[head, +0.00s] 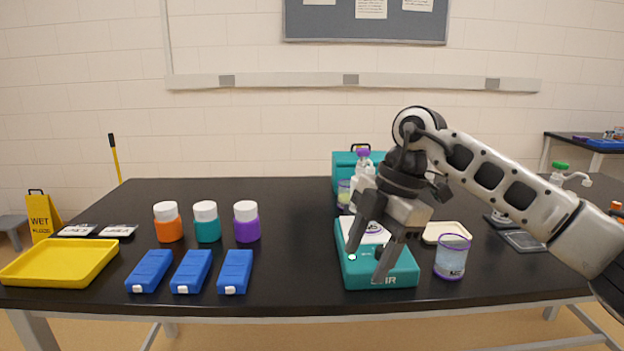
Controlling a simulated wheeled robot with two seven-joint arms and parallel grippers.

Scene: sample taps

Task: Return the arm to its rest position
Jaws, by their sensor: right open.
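My right arm comes in from the right. Its gripper (368,266) is open and empty, fingers pointing down, in front of or over a teal device (357,274) with a white top on the black table. The gripper hides part of the device. A clear cup with a purple rim (453,258) stands just right of the device, apart from the fingers. A bottle with a purple cap (362,181) stands behind the gripper, partly hidden by it. My left gripper is not in view.
Orange (168,224), teal (207,224) and purple (246,224) jars stand left of centre, behind three blue cases (191,271). A yellow tray (60,263) lies at the left edge. A green-capped bottle (559,174) stands at the right. The table (290,220) is clear between jars and device.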

